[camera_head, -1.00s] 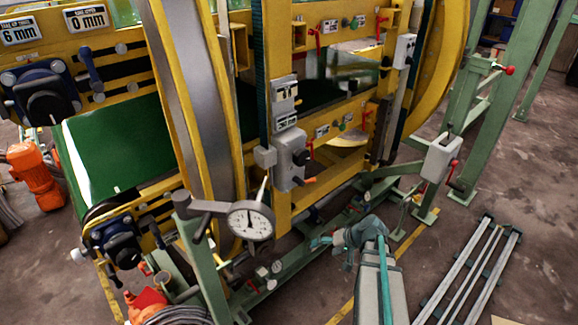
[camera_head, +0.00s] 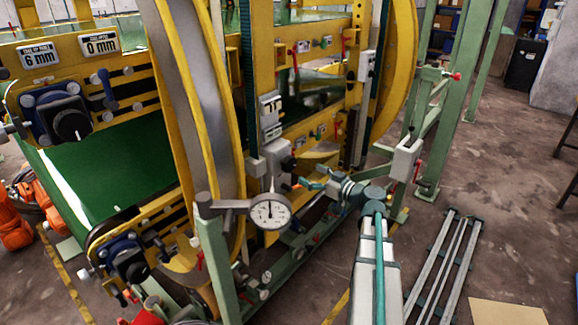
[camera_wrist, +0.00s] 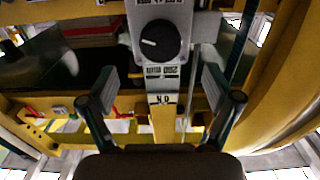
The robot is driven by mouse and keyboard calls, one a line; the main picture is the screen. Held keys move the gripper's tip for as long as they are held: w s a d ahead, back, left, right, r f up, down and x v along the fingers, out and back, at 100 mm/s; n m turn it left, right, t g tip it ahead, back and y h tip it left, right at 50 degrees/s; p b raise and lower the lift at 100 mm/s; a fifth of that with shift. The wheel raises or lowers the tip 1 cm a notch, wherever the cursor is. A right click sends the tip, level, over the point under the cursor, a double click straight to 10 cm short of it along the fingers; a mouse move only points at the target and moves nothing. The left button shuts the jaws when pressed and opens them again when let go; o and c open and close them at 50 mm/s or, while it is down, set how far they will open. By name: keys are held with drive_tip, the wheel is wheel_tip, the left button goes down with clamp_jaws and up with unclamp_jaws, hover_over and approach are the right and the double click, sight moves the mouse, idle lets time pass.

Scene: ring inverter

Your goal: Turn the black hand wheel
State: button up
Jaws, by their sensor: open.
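A round black knob (camera_wrist: 158,40) with a white pointer line sits on a grey box (camera_wrist: 183,22) in the wrist view. I cannot tell for sure that it is the black hand wheel. My gripper (camera_wrist: 158,82) is open and empty, its fingers apart below the knob in the picture and not touching it. In the head view my gripper (camera_head: 310,184) is beside the grey box (camera_head: 276,158) on the yellow frame. Two more black round wheels, an upper one (camera_head: 72,125) and a lower one (camera_head: 131,265), sit on blue mounts at the left.
A dial gauge (camera_head: 270,211) on a bracket stands left of my arm. A green post (camera_head: 216,265) and the curved yellow ring (camera_head: 205,100) are left of it. A grey box with a red handle (camera_head: 404,160) is at the right. Rails (camera_head: 445,265) lie on the floor.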

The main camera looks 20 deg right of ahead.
sight(292, 167)
drive_tip(key=p+x, duration=0.2)
drive_tip(key=x, duration=0.7)
drive_tip(key=shift+w+a+f+p, duration=0.1)
drive_tip(key=shift+p, duration=0.2)
drive_tip(key=shift+c, duration=0.2)
drive_tip(key=c, duration=1.1)
